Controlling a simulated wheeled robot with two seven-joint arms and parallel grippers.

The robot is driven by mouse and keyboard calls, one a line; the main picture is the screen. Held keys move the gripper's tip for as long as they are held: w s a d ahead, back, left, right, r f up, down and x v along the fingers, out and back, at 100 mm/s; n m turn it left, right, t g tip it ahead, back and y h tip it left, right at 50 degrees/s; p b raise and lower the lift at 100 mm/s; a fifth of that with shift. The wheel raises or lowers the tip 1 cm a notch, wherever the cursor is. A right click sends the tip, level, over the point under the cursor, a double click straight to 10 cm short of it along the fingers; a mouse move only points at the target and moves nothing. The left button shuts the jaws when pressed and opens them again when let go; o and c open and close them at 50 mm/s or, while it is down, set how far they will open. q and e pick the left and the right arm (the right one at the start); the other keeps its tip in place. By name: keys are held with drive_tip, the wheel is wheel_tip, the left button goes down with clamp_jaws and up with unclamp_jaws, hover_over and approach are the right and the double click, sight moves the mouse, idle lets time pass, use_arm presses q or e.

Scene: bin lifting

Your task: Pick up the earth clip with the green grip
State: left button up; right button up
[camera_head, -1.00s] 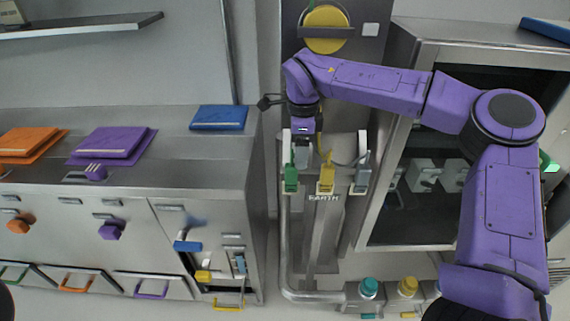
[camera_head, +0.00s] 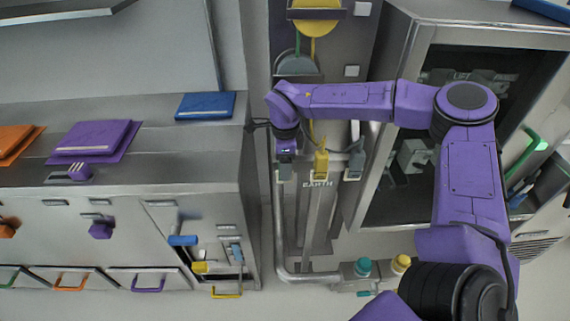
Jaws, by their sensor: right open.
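A rail marked EARTH (camera_head: 317,184) carries a row of clips. The yellow-grip clip (camera_head: 321,163) hangs in the middle and a grey clip (camera_head: 355,163) on the right. The green grip of the left clip is hidden behind my right gripper (camera_head: 286,154). Only a pale grey piece (camera_head: 284,174) shows below the gripper at that place. My right gripper points down over the left end of the rail and is open. I cannot tell whether its fingers are around the green grip. My left gripper is out of view.
A grey pipe (camera_head: 278,235) runs down left of the rail. A steel cabinet (camera_head: 125,225) with drawers stands at the left, with a blue book (camera_head: 205,106) on top. An open dark cabinet (camera_head: 410,200) stands at the right. Teal-capped (camera_head: 363,267) and yellow-capped (camera_head: 401,263) fittings sit below.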

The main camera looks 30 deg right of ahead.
clamp_jaws()
drive_tip(key=shift+r, duration=0.1)
drive_tip(key=shift+w+r, duration=0.1)
drive_tip(key=shift+r, duration=0.1)
wheel_tip(320, 180, up, 2)
drive_tip(key=shift+r, duration=0.25)
drive_tip(key=s+d+r+b, duration=0.1)
drive_tip(key=s+d+r, duration=0.3)
drive_tip(key=s+r, duration=0.6)
drive_tip(key=s, duration=0.3)
drive_tip(key=shift+s, duration=0.3)
